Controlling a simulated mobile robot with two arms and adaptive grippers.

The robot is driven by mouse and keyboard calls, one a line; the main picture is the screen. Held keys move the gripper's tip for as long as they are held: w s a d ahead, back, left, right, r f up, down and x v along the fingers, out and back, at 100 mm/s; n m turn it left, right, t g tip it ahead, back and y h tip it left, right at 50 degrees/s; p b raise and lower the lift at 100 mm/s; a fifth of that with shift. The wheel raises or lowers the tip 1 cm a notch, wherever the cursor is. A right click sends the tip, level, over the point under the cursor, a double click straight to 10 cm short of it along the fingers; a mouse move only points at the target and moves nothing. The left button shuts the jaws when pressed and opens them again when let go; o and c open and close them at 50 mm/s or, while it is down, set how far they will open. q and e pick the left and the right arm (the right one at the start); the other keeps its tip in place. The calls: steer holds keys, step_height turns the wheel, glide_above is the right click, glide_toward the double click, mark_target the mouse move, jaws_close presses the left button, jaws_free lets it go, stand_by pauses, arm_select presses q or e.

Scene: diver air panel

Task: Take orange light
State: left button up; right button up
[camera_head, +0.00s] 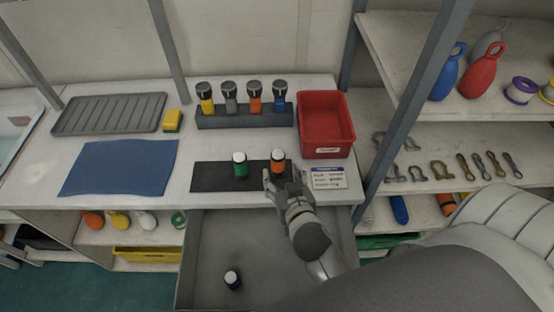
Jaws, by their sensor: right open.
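An orange light (254,104) with a dark head stands in the dark rack (215,122), between a grey light (229,105) and a blue light (279,104); a yellow light (207,105) is at the left end. A smaller orange cylinder with a white top (278,166) stands upright on the black mat (210,177), right of a green one (240,169). My right gripper (284,178) is open at the mat's right end, just in front of the orange cylinder; I cannot tell whether they touch. My left gripper is not in view.
A red bin (324,146) and a small label card (328,177) are close on the right. An open grey drawer (215,238) below holds a dark white-topped cylinder (233,279). A blue cloth (120,168), a yellow sponge (172,120) and a ribbed tray (110,114) lie left.

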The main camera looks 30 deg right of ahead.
mark_target(280, 165)
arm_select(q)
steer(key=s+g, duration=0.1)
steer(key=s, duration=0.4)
arm_select(e)
steer(key=x, duration=0.3)
steer(key=shift+w+d+f+p, duration=0.15)
steer(key=shift+w+d+p, duration=0.1)
steer(key=shift+w+p, duration=0.25)
steer(key=shift+w+d+f+p, duration=0.15)
steer(key=shift+w+d+p, duration=0.2)
steer(key=shift+w, duration=0.3)
steer(key=shift+x, duration=1)
steer(key=shift+w+d+f, duration=0.1)
steer(key=shift+w+f, duration=0.15)
steer(key=shift+f, duration=0.05)
steer(key=shift+w, duration=0.1)
steer(key=c, duration=1.1)
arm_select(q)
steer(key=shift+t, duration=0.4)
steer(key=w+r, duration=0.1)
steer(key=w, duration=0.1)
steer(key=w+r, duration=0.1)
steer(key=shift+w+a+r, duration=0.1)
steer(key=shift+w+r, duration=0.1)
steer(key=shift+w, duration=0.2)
arm_select(e)
steer(key=shift+c, duration=0.6)
